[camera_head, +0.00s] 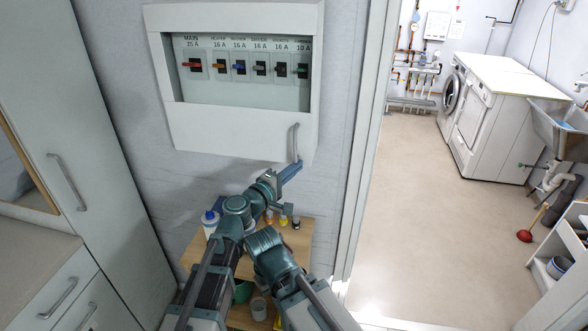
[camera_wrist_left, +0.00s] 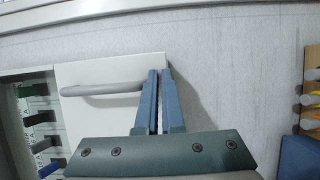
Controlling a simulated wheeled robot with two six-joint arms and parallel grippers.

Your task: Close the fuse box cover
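The fuse box (camera_head: 318,60) is a white box on the wall with a row of coloured breaker switches showing in its open window. The fuse box cover (camera_head: 225,130) is a white panel below the switches, with a grey upright handle (camera_head: 296,140) at its right end. My left gripper (camera_head: 296,165) is at the lower end of the handle. In the left wrist view its two blue fingers (camera_wrist_left: 160,85) are nearly together with a thin gap and nothing visible between them. The handle (camera_wrist_left: 100,90) ends right beside the left finger; contact is unclear. My right gripper does not show.
A small wooden shelf (camera_head: 300,240) with bottles and jars stands below the fuse box, behind my arms. A tall cabinet (camera_head: 60,90) is at the left. A door frame (camera_head: 362,140) stands close on the right.

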